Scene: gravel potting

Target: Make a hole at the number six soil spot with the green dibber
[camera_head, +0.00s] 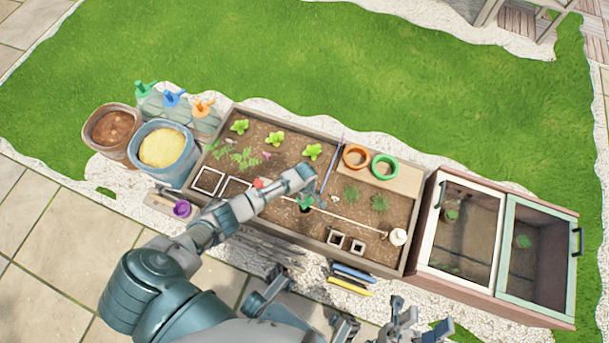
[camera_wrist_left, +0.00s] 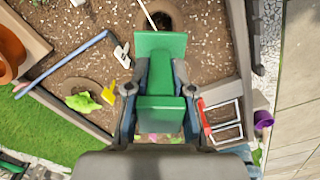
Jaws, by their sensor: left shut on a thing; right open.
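The green dibber (camera_wrist_left: 160,68) is between the fingers of my left gripper (camera_wrist_left: 156,98) in the left wrist view, with its broad green grip toward the camera. In the head view my left gripper (camera_head: 303,192) is over the soil bed (camera_head: 290,158), shut on the dibber (camera_head: 305,201). A dark round spot (camera_wrist_left: 163,20) lies in the soil just beyond the dibber in the wrist view. The dibber's tip is hidden, and I cannot tell whether it touches the soil. No spot numbers are legible. My right gripper (camera_head: 406,322) is open and empty, outside the bed at the bottom.
Seedlings, square frames and a long thin rod lie in the bed. A cold frame (camera_head: 495,245) stands right; bins (camera_head: 164,147) and spray bottles (camera_head: 173,98) stand left.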

